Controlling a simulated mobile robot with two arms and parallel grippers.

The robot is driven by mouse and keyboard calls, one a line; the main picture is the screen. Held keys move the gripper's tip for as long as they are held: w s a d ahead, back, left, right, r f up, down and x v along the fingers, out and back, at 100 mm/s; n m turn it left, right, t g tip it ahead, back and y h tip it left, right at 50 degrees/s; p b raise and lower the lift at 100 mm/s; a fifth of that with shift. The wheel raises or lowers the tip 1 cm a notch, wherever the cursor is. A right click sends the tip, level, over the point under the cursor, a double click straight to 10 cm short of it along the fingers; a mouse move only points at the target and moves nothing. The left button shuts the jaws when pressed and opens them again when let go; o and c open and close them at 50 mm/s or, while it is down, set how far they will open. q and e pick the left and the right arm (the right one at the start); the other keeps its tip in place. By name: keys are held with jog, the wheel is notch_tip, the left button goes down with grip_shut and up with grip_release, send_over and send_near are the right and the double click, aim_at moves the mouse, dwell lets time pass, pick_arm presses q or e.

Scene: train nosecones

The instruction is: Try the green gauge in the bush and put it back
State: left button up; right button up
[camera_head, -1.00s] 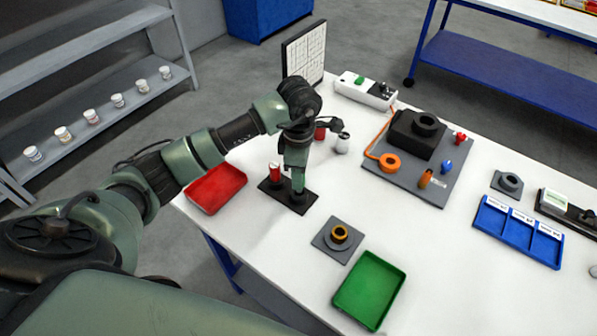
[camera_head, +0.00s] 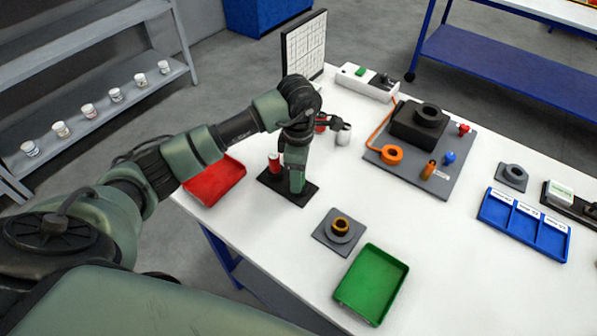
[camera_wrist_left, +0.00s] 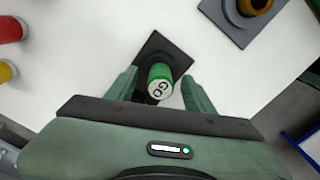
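The green gauge (camera_wrist_left: 160,82), its top marked GO, stands upright on a dark stand plate in the left wrist view. My left gripper (camera_wrist_left: 160,94) is open, with one finger on each side of the gauge and gaps visible. In the head view my left gripper (camera_head: 296,186) points down over the black stand (camera_head: 273,183) and hides the green gauge. A red gauge (camera_head: 274,161) stands on the same stand. The bush (camera_head: 340,226), a brass ring in a grey block, is in front of the stand to the right; its block shows in the wrist view (camera_wrist_left: 222,14). My right gripper is not in view.
A grey fixture board (camera_head: 405,178) and a blue three-part bin (camera_head: 523,227) are to the right.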

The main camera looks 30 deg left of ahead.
pick_arm(q)
notch_tip(320, 180, up, 7)
jog(key=shift+f+b, duration=0.15)
jog(key=shift+b, duration=0.8)
jog(key=shift+r, duration=0.55)
